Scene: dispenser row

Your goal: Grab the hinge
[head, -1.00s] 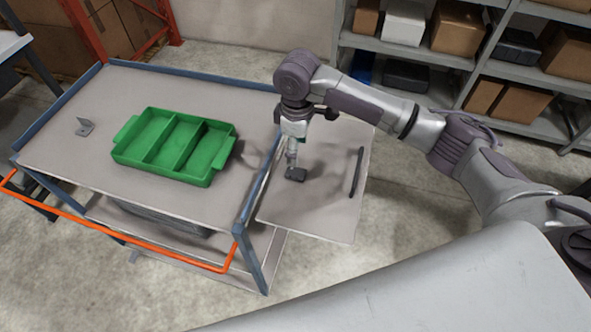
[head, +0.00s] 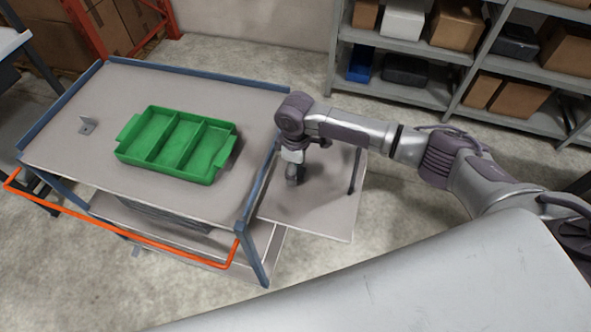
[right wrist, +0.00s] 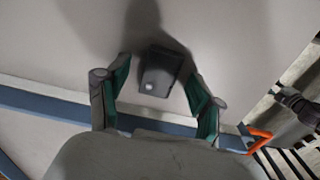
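A small dark grey block with a pale round spot, which looks like the hinge (right wrist: 160,72), lies on a pale grey panel (head: 320,222) beside the cart. My right gripper (right wrist: 158,68) is over it with its green-lined fingers spread apart. The block shows between and just beyond the fingertips in the right wrist view, with no finger seen touching it. In the head view the wrist mostly hides the block. A small grey angled bracket (head: 87,126) stands on the cart's top at the left. My left gripper is not in view.
A green tray with compartments (head: 209,177) sits on the blue-edged cart (head: 62,152). A dark upright bar (head: 355,172) stands on the panel, right of my gripper. An orange rail (head: 130,241) runs along the cart's front. Shelves with boxes (head: 455,30) stand behind.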

